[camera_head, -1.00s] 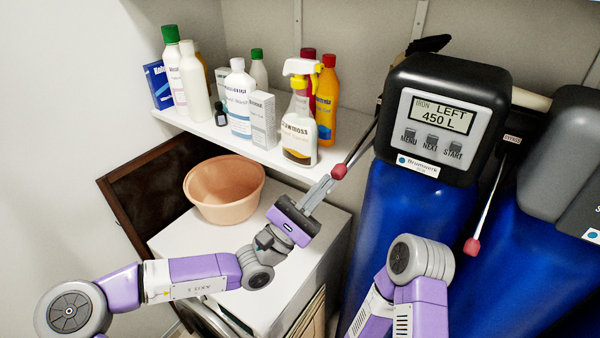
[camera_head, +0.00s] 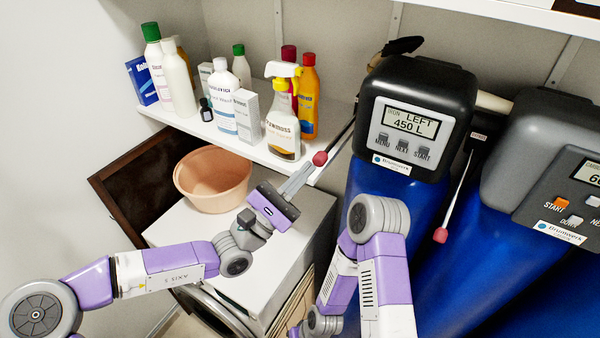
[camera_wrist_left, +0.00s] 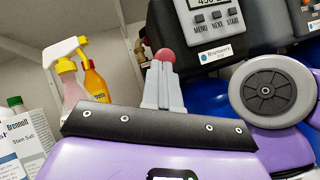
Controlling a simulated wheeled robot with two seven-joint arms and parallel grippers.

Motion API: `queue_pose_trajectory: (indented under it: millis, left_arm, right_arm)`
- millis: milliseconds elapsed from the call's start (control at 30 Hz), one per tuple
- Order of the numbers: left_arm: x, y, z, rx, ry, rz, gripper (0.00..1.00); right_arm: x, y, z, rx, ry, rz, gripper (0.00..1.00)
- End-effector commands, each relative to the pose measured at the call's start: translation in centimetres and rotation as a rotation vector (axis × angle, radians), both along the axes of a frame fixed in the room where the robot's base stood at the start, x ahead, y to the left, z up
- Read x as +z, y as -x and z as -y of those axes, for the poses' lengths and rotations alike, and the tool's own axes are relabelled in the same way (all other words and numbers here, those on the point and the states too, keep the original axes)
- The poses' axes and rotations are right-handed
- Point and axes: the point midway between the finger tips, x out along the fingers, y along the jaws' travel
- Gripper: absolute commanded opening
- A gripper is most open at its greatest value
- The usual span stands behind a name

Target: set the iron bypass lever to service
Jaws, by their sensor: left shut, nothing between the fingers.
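The iron unit's black control head (camera_head: 416,112) reads "LEFT 450 L" on its screen and tops a blue vessel. A lever (camera_head: 340,138) with a red knob (camera_head: 320,158) slants down and left beside it; its tag is not visible. My left gripper (camera_head: 307,171) is shut and empty, its fingertips right at this knob. In the left wrist view the red knob (camera_wrist_left: 165,56) shows just past the fingertips (camera_wrist_left: 162,68); whether they touch is unclear. A second red-knobbed lever (camera_head: 458,190) hangs between the two vessels, under a small unreadable tag. My right gripper is out of view.
A white shelf (camera_head: 215,133) with several bottles and a spray bottle (camera_head: 284,120) stands behind my left gripper. A terracotta bowl (camera_head: 212,180) sits on a white appliance (camera_head: 185,232) below. A grey control head (camera_head: 550,150) is at right. My right arm rises before the vessels.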

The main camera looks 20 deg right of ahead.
Motion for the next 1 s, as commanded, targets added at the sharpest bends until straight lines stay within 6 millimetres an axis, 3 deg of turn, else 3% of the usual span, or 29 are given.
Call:
queue_pose_trajectory:
  millis: [267,500,800,1000]
  left_arm:
    - [-0.3,0.0,-0.1,-0.002,0.001,0.001,0.0]
    - [-4.1,-0.8,-1.0,-0.009,0.0,-0.002,0.0]
    - [-7.7,0.7,-6.4,-0.007,-0.001,0.0,0.0]
    - [-9.1,1.2,-8.4,-0.01,0.001,-0.001,0.0]
  right_arm:
    - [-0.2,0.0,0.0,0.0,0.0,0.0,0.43]
    - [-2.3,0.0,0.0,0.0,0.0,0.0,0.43]
    - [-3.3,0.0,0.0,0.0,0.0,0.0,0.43]
    - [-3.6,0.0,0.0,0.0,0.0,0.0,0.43]
